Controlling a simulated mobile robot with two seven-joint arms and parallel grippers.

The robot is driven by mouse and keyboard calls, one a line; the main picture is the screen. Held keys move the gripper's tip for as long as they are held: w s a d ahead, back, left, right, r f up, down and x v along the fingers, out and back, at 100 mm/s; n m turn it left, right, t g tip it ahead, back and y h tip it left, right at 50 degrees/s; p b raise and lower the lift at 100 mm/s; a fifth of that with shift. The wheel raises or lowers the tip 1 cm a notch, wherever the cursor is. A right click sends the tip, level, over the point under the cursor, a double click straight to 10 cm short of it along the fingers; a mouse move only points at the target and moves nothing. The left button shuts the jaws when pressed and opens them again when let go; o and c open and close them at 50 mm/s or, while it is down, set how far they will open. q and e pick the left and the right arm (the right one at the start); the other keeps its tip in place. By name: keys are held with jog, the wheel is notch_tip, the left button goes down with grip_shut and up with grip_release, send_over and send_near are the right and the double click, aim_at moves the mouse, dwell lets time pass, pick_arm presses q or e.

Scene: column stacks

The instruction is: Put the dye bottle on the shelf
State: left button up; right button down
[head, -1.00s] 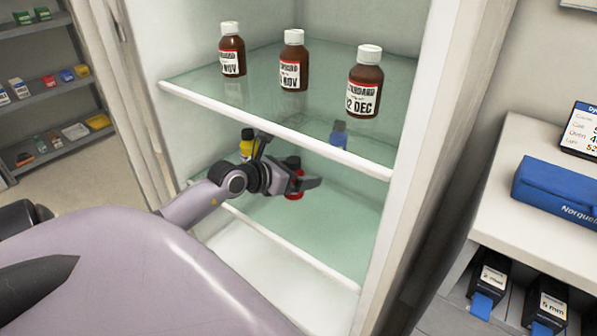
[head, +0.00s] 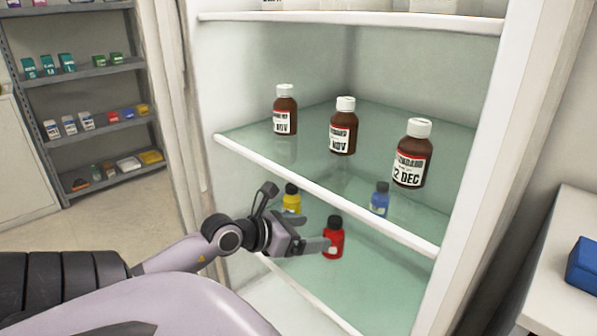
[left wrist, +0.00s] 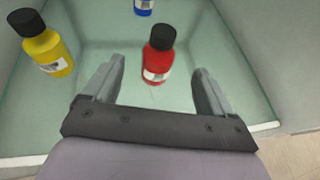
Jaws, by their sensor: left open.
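A red dye bottle (head: 333,238) with a black cap stands upright on the lower glass shelf (head: 375,270) of the open cabinet. A yellow bottle (head: 291,199) stands behind it to the left and a blue bottle (head: 380,199) farther back to the right. My left gripper (head: 312,232) is inside the cabinet at the lower shelf, open, beside the red bottle. In the left wrist view the red bottle (left wrist: 158,55) stands upright just beyond and between the open fingers (left wrist: 155,85), and nothing is held. My right gripper is not in view.
Several brown bottles (head: 343,128) with white caps stand on the glass shelf above (head: 310,190), whose white front edge lies over my arm. Cabinet side walls bound the space. A rack (head: 95,128) with small boxes stands far left; a counter (head: 560,245) with a blue case is at right.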

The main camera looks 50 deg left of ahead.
pick_arm(q)
jog(key=shift+v, duration=1.05)
